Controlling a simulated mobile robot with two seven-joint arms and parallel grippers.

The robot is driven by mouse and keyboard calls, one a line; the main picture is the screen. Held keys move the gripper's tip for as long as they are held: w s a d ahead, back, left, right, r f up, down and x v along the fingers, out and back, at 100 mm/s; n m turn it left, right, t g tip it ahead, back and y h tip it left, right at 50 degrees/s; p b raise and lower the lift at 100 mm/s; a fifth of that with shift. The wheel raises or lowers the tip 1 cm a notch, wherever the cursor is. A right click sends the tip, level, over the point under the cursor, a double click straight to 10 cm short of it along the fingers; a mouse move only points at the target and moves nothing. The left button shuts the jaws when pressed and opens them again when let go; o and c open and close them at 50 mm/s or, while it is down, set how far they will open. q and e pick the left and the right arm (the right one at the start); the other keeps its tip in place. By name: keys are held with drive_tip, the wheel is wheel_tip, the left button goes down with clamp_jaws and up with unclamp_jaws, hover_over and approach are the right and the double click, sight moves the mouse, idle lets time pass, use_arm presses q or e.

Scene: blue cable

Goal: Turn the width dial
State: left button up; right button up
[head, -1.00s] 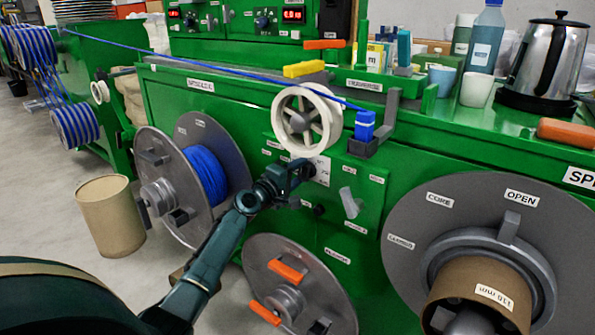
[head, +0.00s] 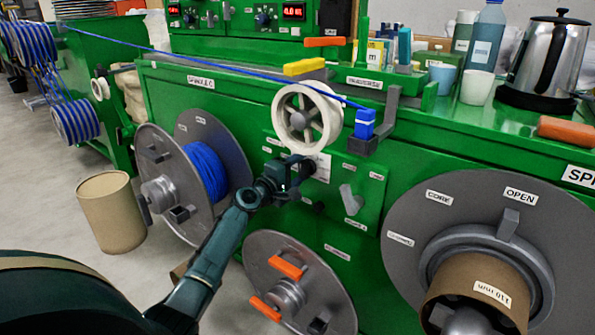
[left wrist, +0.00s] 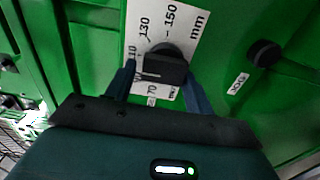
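The width dial is a black knob (left wrist: 166,66) on a white scale plate with printed numbers and "mm" in the left wrist view. In the head view the plate (head: 322,168) shows on the green panel below the white wheel, and the knob is hidden behind my gripper. My left gripper (head: 296,172) is at the dial. My right gripper is not in view.
A white wheel (head: 307,118) carrying the blue cable (head: 220,68) is just above the dial. A grey lever (head: 351,199) is to the right of it. A reel with blue cable (head: 205,172) stands left, and a grey reel with orange handles (head: 295,285) is below.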

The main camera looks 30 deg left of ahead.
use_arm(q)
drive_tip(key=shift+o, duration=1.2)
drive_tip(key=shift+f, duration=0.1)
drive_tip(key=shift+s, duration=0.15)
drive_tip(key=s+a+p, duration=0.1)
drive_tip(key=s+p, duration=0.1)
drive_tip(key=s, duration=1.1)
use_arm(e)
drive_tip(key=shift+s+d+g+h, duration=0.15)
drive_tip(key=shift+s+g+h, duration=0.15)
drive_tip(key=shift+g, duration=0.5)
